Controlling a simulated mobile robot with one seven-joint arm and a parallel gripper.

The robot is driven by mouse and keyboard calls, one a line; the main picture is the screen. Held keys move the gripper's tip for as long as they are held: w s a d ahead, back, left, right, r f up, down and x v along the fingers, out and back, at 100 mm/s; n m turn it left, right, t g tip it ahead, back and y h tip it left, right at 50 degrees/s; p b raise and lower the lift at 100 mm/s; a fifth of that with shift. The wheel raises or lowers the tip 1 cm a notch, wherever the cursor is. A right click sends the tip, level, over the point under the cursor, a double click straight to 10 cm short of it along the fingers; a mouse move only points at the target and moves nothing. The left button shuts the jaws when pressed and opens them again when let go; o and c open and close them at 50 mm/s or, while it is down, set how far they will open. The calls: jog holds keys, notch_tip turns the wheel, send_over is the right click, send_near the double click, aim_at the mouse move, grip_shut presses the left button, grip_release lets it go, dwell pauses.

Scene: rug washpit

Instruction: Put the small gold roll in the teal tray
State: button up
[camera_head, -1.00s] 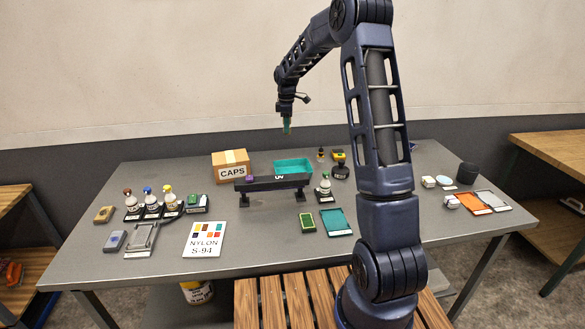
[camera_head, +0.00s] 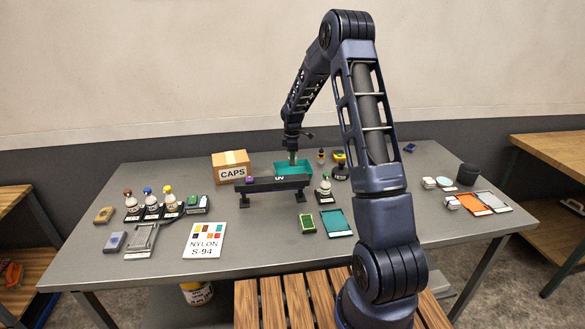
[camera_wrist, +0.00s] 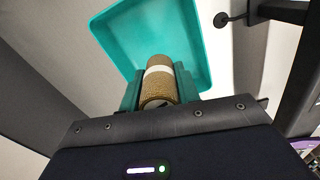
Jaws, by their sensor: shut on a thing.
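The small gold roll (camera_wrist: 158,82) with a white band is between the fingers of my gripper (camera_wrist: 158,92) in the wrist view. My gripper is shut on it. The teal tray (camera_wrist: 112,35) lies just beyond and below the roll in that view. In the head view the tray (camera_head: 305,172) stands on the table behind the black UV bar, and my gripper (camera_head: 293,160) is over its middle. The roll is too small to make out in the head view. I cannot tell whether the roll touches the tray floor.
A black UV bar (camera_head: 262,185) on feet stands in front of the tray. A CAPS box (camera_head: 230,166) is to its left.

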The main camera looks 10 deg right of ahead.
jog(key=shift+f, duration=2.5)
jog(key=shift+f, duration=0.15)
jog(key=o, duration=1)
jog(key=shift+c, duration=0.2)
